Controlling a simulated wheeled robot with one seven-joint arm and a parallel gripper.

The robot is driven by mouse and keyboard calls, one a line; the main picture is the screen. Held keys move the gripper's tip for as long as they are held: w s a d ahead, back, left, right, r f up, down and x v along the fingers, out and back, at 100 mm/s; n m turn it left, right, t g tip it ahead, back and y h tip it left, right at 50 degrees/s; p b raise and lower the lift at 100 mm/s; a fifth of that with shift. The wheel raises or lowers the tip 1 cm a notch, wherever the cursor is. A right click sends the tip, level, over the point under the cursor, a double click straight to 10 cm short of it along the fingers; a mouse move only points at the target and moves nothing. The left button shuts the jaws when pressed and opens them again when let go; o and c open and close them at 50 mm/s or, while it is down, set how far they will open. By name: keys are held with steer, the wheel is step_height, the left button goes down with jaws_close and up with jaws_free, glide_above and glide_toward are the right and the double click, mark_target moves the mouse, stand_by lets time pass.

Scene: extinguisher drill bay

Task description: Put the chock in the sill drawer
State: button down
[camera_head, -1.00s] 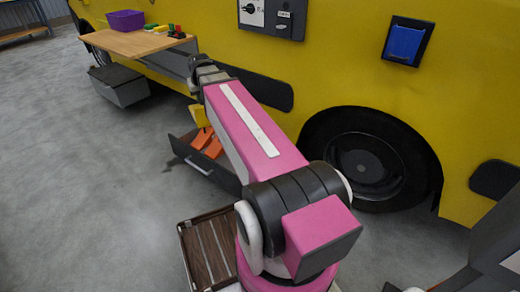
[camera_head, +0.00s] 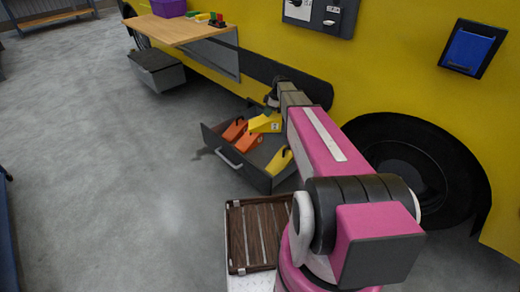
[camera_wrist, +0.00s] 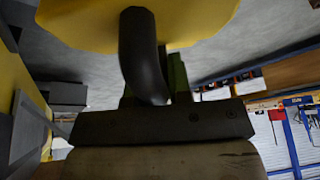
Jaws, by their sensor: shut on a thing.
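A yellow chock (camera_head: 263,123) hangs at my gripper (camera_head: 272,102), over the back part of the open sill drawer (camera_head: 218,143). In the wrist view my gripper (camera_wrist: 158,95) is shut on the black curved handle (camera_wrist: 143,55) of this yellow chock (camera_wrist: 85,25). I cannot tell whether the chock touches the drawer or its contents. Inside the drawer lie orange chocks (camera_head: 248,142) on the left and another yellow chock (camera_head: 280,161) at the right end. My arm partly hides the drawer's right side.
A wooden worktop (camera_head: 178,29) with a purple bin (camera_head: 168,7) and small coloured items juts from the yellow vehicle, with a grey step box (camera_head: 157,72) below. A wheel (camera_head: 420,165) is to the right.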

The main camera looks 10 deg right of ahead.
steer(key=w+f+n+g, duration=0.1)
steer(key=f+n, duration=0.3)
steer(key=f, duration=0.8)
steer(key=w+f+n+g+h, duration=0.1)
steer(key=w+f+n, duration=0.2)
steer(key=f, duration=1)
steer(key=shift+w+d+f+n+g, duration=0.15)
steer(key=shift+w+f+n+g, duration=0.2)
steer(key=shift+n, duration=0.45)
steer(key=shift+f, duration=0.1)
steer(key=c, duration=1.1)
jaws_free()
steer(key=shift+s, duration=0.1)
steer(key=shift+o, duration=0.2)
steer(key=v, duration=1.2)
steer(key=s+a+r+m+h, duration=0.1)
steer(key=s+r+m, duration=0.5)
steer(key=s, duration=0.7)
steer(key=s+a+r+m+t+h, duration=0.1)
steer(key=s+r+m, duration=0.5)
steer(key=s+m, duration=0.4)
steer(key=s+a+r+m+t+h, duration=0.1)
steer(key=s+r+m, duration=0.5)
steer(key=s, duration=1.1)
steer(key=a+m, duration=0.1)
steer(key=m, duration=0.2)
